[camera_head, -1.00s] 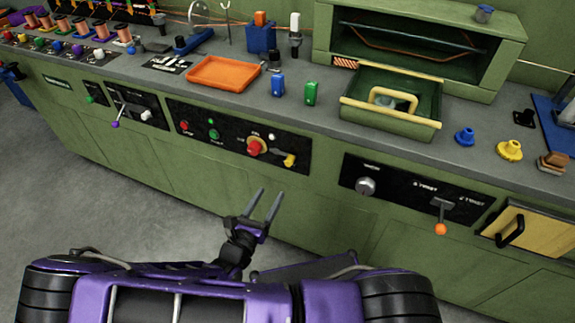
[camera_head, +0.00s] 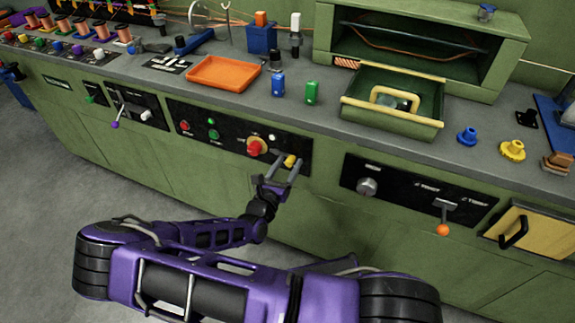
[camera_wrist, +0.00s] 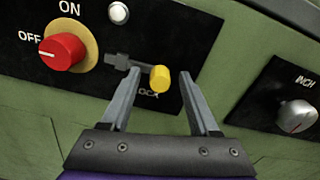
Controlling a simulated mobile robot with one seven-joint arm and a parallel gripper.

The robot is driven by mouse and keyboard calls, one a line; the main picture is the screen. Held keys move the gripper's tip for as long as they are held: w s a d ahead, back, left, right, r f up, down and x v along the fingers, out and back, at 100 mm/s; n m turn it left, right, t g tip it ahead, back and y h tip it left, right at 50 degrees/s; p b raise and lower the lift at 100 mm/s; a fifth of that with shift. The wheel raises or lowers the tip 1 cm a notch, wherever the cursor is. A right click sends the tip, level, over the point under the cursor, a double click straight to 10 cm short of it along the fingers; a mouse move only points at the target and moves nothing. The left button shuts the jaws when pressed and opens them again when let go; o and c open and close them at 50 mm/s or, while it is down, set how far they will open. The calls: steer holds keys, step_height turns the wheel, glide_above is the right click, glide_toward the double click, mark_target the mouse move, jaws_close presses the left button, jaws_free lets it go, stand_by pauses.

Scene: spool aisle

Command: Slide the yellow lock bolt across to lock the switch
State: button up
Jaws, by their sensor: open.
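The yellow lock bolt (camera_head: 290,161) sits on the black panel, right of the red rotary switch (camera_head: 256,147). In the wrist view the bolt's yellow knob (camera_wrist: 160,79) is on the end of a grey rod that runs left toward the red switch (camera_wrist: 63,51). The switch is on a yellow disc marked OFF and ON, its white mark toward OFF. My gripper (camera_head: 284,166) is open in front of the panel. In the wrist view its two fingers (camera_wrist: 159,75) stand left and right of the yellow knob. I cannot tell how deep the fingers reach around it.
A white button (camera_wrist: 118,13) is above the bolt. A panel with a grey knob (camera_wrist: 296,116) is to the right. On the counter above are an orange tray (camera_head: 224,73) and blue and green blocks. The floor (camera_head: 60,185) at the left is clear.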

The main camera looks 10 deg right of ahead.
jaws_close()
stand_by(1.3)
